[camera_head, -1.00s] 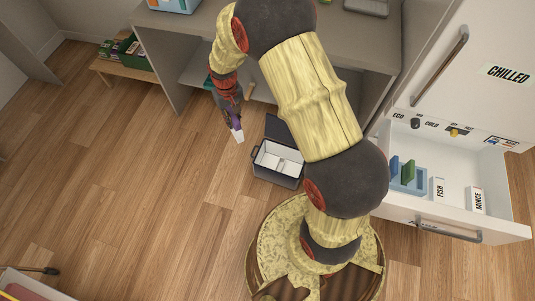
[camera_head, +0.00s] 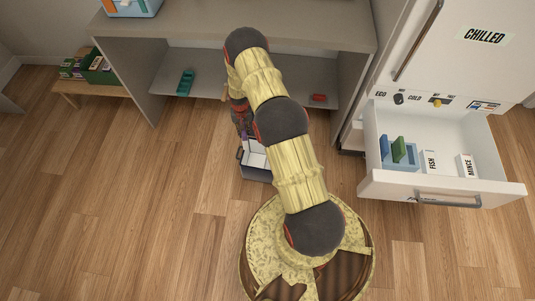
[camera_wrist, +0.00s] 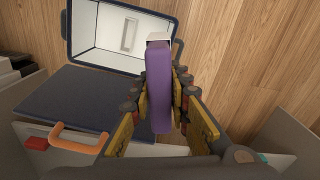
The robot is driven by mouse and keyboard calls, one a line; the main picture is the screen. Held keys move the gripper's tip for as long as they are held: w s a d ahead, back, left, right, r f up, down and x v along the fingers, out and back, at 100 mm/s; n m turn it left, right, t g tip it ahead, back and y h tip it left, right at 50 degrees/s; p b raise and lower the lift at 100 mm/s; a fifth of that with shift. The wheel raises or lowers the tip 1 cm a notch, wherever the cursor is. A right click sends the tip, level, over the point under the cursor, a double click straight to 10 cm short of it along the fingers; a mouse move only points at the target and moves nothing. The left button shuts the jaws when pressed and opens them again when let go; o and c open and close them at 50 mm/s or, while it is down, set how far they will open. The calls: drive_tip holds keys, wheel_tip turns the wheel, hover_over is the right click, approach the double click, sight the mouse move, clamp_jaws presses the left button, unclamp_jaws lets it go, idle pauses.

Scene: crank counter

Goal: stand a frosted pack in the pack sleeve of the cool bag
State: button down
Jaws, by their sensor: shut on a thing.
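My gripper (camera_wrist: 160,100) is shut on a purple pack (camera_wrist: 159,95) with a white, frosted-looking end. The white end points away from the gripper, toward the cool bag. The cool bag (camera_head: 257,173) stands open on the floor, dark outside and white inside. Its dark lid (camera_wrist: 75,98) is folded back. In the wrist view, the pale upright pack sleeve (camera_wrist: 129,33) shows inside the bag. The pack's end overlaps the bag's right side in that view, and its height above the bag is unclear. In the head view my arm hides much of the gripper, pack and bag.
An open white drawer (camera_head: 440,192) at right holds a blue pack (camera_head: 384,147), a green pack (camera_head: 399,149) and boxes marked FISH (camera_head: 431,162) and MINCE (camera_head: 466,165). A counter (camera_head: 250,25) with a lower shelf stands behind the bag. The wood floor at left is clear.

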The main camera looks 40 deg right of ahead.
drive_tip(key=s+d+f+m+b, duration=0.1)
drive_tip(key=s+d+f, duration=0.3)
drive_tip(key=f, duration=0.6)
drive_tip(key=s+d+f+m+b, duration=0.1)
drive_tip(key=s+d+f, duration=0.3)
drive_tip(key=f, duration=0.7)
drive_tip(key=shift+s+m+b, duration=0.2)
drive_tip(key=shift+m+b, duration=0.15)
drive_tip(key=shift+m, duration=0.45)
drive_tip(key=shift+d, duration=0.1)
drive_tip(key=shift+b, duration=0.3)
drive_tip(key=shift+f+b, duration=0.8)
drive_tip(key=shift+f, duration=1.25)
wheel_tip(320, 180, down, 7)
idle(0.5)
drive_tip(key=c, duration=1.7)
unclamp_jaws()
drive_tip(key=shift+o, duration=0.4)
drive_tip(key=shift+s, duration=0.1)
